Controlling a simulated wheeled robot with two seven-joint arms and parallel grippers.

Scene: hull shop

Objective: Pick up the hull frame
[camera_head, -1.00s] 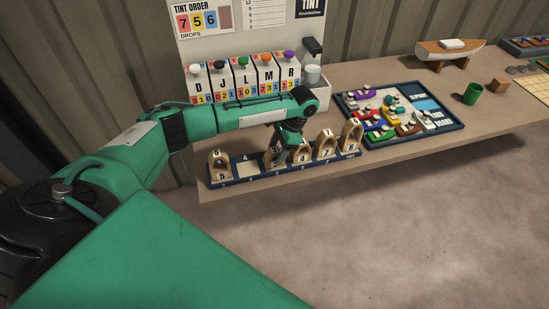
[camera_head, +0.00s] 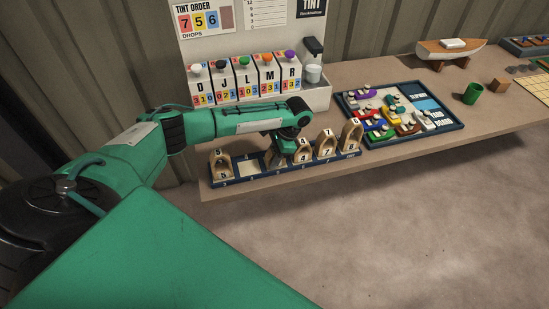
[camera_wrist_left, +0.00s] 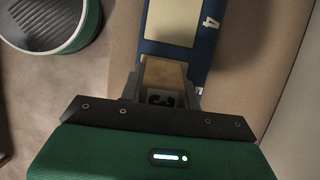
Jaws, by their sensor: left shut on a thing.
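A row of pale wooden arch-shaped hull frames stands in a dark blue numbered rack (camera_head: 232,182). The leftmost frame (camera_head: 222,168) bears a 5, and a pale empty slot (camera_head: 247,167) is to its right. My left gripper (camera_wrist_left: 163,75) is shut on a hull frame (camera_wrist_left: 163,73), which seems to bear a 3, in the left wrist view. In the head view this frame (camera_head: 271,158) is right of the empty slot, partly hidden by my gripper (camera_head: 281,153). I cannot tell whether it still touches the rack. My right gripper is not in view.
Frames marked 4 (camera_head: 302,154), 7 (camera_head: 325,146) and 8 (camera_head: 350,136) stand close to the right. Tint dispensers (camera_head: 243,83) stand behind the rack.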

